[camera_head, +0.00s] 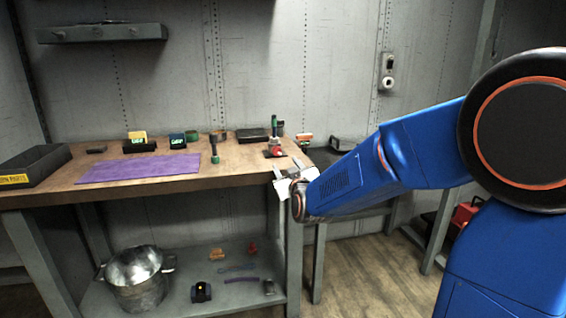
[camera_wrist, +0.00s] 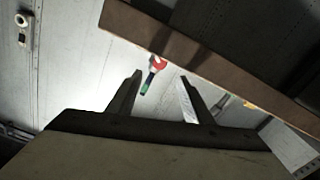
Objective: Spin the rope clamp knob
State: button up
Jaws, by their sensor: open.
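A small upright fixture with a red body (camera_head: 275,146) and a green top stands near the right end of the workbench; it seems to be the rope clamp, but its knob is too small to tell apart. In the wrist view the red and green fixture (camera_wrist: 157,63) appears upside down, between and beyond the fingertips. My gripper (camera_head: 289,169) is at the bench's front right edge, in front of the fixture and apart from it. In the wrist view my gripper (camera_wrist: 161,78) has its fingers spread with nothing between them.
The wooden workbench (camera_head: 224,175) carries a purple mat (camera_head: 140,169), a dark tray (camera_head: 35,165) at left, and a green-headed flashlight-like item (camera_head: 214,148). Small boxes stand along the back. A metal pot (camera_head: 135,280) sits on the lower shelf. The bench's underside edge (camera_wrist: 215,65) crosses the wrist view.

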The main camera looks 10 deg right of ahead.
jog(key=s, duration=0.6)
jog(key=shift+s, duration=0.15)
jog(key=s+d+f+m+g, duration=0.1)
jog(key=s+f+g, duration=0.3)
jog(key=s, duration=0.8)
jog(key=s+d+f+m+g, duration=0.1)
jog(key=s+d+f+g, duration=0.2)
jog(key=s, duration=1)
jog(key=s+d+f+m+g, duration=0.1)
jog(key=s+d+f+g, duration=0.2)
jog(key=s, duration=1)
jog(key=f+g, duration=0.1)
jog(key=g, duration=0.2)
jog(key=shift+f+m, duration=0.3)
